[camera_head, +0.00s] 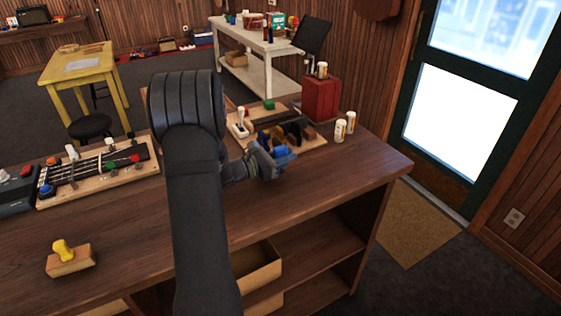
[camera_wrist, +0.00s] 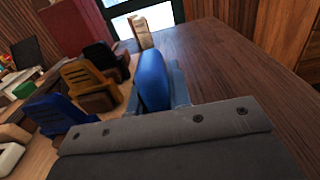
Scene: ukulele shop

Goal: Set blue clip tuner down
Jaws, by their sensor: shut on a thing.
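My gripper (camera_head: 274,162) is shut on a blue clip tuner (camera_wrist: 153,80), at the front edge of a wooden board (camera_head: 312,146) on the counter. The held tuner's lower part is hidden by the gripper in the wrist view, so I cannot tell whether it touches the surface. On the board, to the left in the wrist view, stand another blue tuner (camera_wrist: 50,115), an orange-brown one (camera_wrist: 88,84) and a black one (camera_wrist: 104,58) in a row.
A green block (camera_head: 268,104) and a white item (camera_head: 240,121) are on the board's left part. Pale bottles (camera_head: 340,131) and a red box (camera_head: 320,98) stand beyond. The counter (camera_head: 365,165) is clear to the right. A yellow-knobbed stamp (camera_head: 68,256) lies at front left.

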